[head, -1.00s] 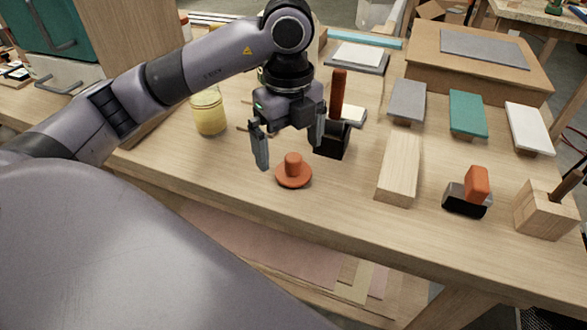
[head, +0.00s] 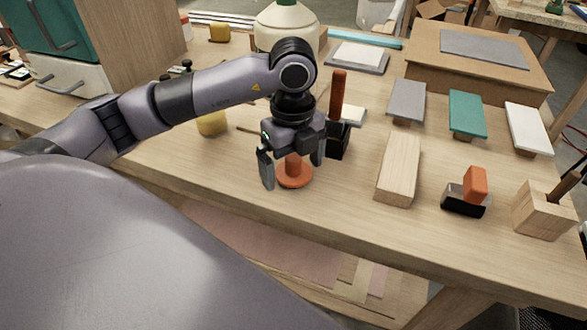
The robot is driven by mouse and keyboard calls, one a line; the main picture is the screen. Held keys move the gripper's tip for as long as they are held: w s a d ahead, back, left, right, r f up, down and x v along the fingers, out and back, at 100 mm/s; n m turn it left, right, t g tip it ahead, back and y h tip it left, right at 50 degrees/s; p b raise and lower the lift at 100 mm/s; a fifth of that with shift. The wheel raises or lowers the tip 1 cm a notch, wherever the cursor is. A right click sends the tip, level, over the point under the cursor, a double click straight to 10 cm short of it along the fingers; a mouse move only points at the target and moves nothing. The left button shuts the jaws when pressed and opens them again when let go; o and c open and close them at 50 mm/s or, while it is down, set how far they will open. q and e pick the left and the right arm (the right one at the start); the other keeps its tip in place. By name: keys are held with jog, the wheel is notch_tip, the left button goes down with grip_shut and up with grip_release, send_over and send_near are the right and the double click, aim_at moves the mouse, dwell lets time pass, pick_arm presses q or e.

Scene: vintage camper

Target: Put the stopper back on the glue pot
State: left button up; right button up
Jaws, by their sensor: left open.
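The orange-red stopper (head: 295,179), a flat disc with a knob on top, lies on the workbench, knob up. My left gripper (head: 293,173) points down over it, open, with one finger on each side of the knob; I cannot tell whether they touch it. A large cream rounded pot (head: 287,22) stands at the back, its top near the frame's upper edge. It may be the glue pot, but I cannot be sure. A yellow jar (head: 211,123) stands left of the gripper, partly hidden by my arm. My right gripper is not in view.
A black holder (head: 338,142) with a brown-handled tool stands close behind and right of the gripper. A wood block (head: 398,170), a black and orange tool (head: 466,195) and several coloured slabs lie to the right. The bench front (head: 335,205) is clear.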

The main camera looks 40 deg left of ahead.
aim_at(294, 156)
pick_arm(q)
jog(key=c, duration=1.1)
jog(key=shift+r, duration=0.15)
notch_tip(294, 156, up, 9)
jog(key=shift+w+r, duration=0.1)
notch_tip(294, 156, up, 11)
jog(key=p, duration=0.3)
jog(key=shift+f, duration=0.2)
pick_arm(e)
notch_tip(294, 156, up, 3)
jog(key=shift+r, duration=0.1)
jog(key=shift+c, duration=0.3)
